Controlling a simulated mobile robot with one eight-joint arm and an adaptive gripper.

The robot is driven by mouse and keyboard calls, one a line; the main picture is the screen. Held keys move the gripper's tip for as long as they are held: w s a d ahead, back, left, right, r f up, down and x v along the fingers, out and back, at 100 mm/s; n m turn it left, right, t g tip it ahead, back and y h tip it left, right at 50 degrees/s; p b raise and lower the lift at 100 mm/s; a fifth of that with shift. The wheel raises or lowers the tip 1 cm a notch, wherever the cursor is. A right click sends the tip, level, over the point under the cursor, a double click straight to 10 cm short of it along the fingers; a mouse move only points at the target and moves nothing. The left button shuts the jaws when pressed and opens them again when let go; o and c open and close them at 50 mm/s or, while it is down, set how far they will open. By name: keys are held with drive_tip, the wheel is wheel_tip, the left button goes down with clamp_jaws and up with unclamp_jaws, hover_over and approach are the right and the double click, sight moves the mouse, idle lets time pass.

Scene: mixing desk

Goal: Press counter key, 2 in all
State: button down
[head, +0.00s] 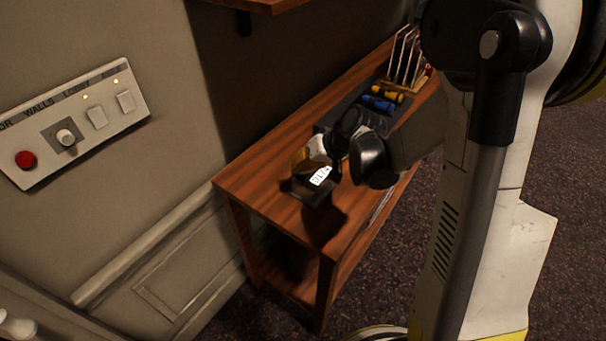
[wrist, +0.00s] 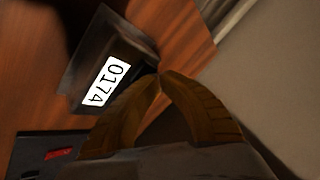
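The counter (head: 313,193) is a small dark box near the front end of the wooden desk. In the head view my gripper (head: 300,158) is over the counter.
The wooden desk (head: 262,192) stands against the wall. Behind the counter is a dark unit with blue and yellow items (head: 380,100), then a rack of upright thin items (head: 406,55). A wall panel (head: 84,122) has a red button, knob and switches. A shelf edge overhangs above.

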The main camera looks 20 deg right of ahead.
sight(299, 174)
drive_tip(key=shift+f, duration=0.25)
drive_tip(key=shift+r, duration=0.1)
idle(0.4)
drive_tip(key=shift+r+p, duration=0.45)
drive_tip(key=shift+r, duration=0.4)
drive_tip(key=shift+r+p, duration=1.9)
drive_tip(key=shift+r, duration=0.65)
